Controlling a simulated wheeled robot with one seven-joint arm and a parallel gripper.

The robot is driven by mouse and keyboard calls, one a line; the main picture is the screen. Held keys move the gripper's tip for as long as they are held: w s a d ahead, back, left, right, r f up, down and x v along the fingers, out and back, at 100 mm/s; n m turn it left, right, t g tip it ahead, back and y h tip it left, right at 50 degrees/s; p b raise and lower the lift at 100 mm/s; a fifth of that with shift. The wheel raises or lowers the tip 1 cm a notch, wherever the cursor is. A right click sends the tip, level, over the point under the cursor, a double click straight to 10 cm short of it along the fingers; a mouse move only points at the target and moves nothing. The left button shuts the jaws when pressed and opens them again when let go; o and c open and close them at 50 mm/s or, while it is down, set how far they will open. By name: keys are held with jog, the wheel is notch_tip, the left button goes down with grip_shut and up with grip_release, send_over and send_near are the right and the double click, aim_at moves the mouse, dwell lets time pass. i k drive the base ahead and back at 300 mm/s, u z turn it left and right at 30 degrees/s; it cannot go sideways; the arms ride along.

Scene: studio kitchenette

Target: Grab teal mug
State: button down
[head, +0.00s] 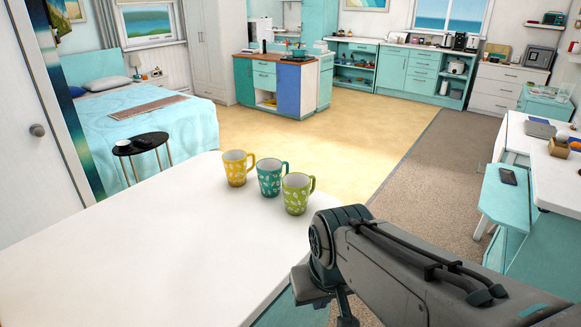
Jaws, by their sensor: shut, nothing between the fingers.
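The teal mug (269,178) stands upright on the white table (150,255), near its far right edge. It has a pale pattern, and its handle is on the right. A yellow mug (235,169) stands just left of it. A green mug (296,195) stands close at its right, nearer to me. My gripper (335,298) hangs at the end of my arm, to the right of and nearer than the mugs, past the table's right edge. It is shut and holds nothing. Its lower part is cut off or hard to make out.
The near and left parts of the white table are bare. A round black side table (140,144) and a blue bed (125,110) are beyond it. A white desk (560,180) with a teal bench (507,200) stands at right. Open floor (300,125) lies beyond the mugs.

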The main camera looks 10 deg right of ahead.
aim_at(275, 177)
jog(key=z, duration=2)
jog(key=i, duration=1.7)
jog(key=u, duration=3.3)
jog(key=i, duration=0.5)
